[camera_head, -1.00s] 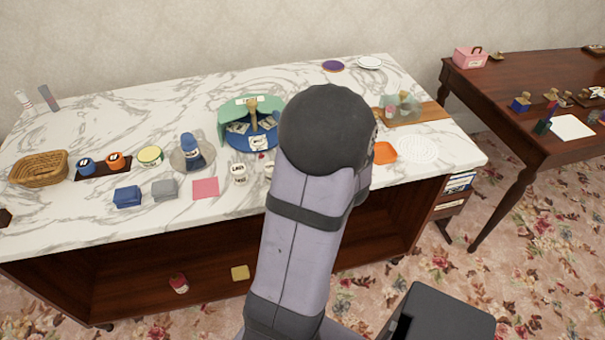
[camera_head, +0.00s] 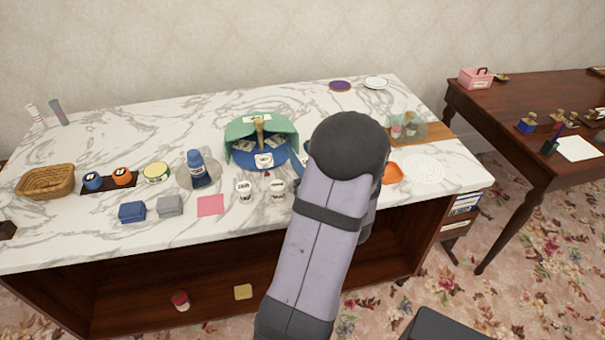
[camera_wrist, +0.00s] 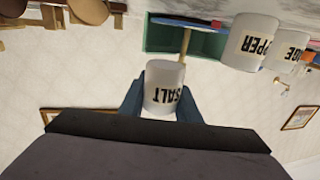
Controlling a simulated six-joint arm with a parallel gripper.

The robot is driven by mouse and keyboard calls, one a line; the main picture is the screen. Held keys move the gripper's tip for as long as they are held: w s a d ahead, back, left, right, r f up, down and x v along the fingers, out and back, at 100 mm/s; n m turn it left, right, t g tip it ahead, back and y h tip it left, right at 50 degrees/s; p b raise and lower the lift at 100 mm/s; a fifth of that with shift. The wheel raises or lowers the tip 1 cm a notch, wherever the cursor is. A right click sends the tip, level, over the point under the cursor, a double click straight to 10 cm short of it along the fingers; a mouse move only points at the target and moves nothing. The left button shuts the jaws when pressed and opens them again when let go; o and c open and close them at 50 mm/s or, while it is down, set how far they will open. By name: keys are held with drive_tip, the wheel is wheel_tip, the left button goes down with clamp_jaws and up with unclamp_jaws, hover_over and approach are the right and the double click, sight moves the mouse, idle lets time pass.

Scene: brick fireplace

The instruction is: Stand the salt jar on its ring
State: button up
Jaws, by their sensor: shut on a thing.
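The salt jar (camera_wrist: 164,86) is white with a black SALT label, upside down in the wrist picture. My gripper (camera_wrist: 160,98) is shut on it, one blue finger on each side. In the head view my own arm hides the held jar. A blue round stand with a green curved back (camera_head: 262,128) is on the counter left of my arm; it bears cards and a wooden post. I cannot make out the salt jar's ring.
A pepper jar (camera_wrist: 250,42) and another white jar (camera_wrist: 287,50) are near the held jar in the wrist view.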

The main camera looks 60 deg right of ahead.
drive_tip(key=shift+f, duration=2.65)
drive_tip(key=shift+f+b, duration=0.2)
drive_tip(key=shift+b, duration=0.1)
drive_tip(key=o, duration=1.1)
drive_tip(key=shift+c, duration=0.2)
drive_tip(key=v, duration=0.3)
drive_tip(key=b+v, duration=0.1)
drive_tip(key=v, duration=0.1)
drive_tip(key=shift+s+r, duration=0.15)
drive_tip(key=shift+s, duration=0.3)
drive_tip(key=shift+o, duration=0.6)
drive_tip(key=shift+v, duration=0.8)
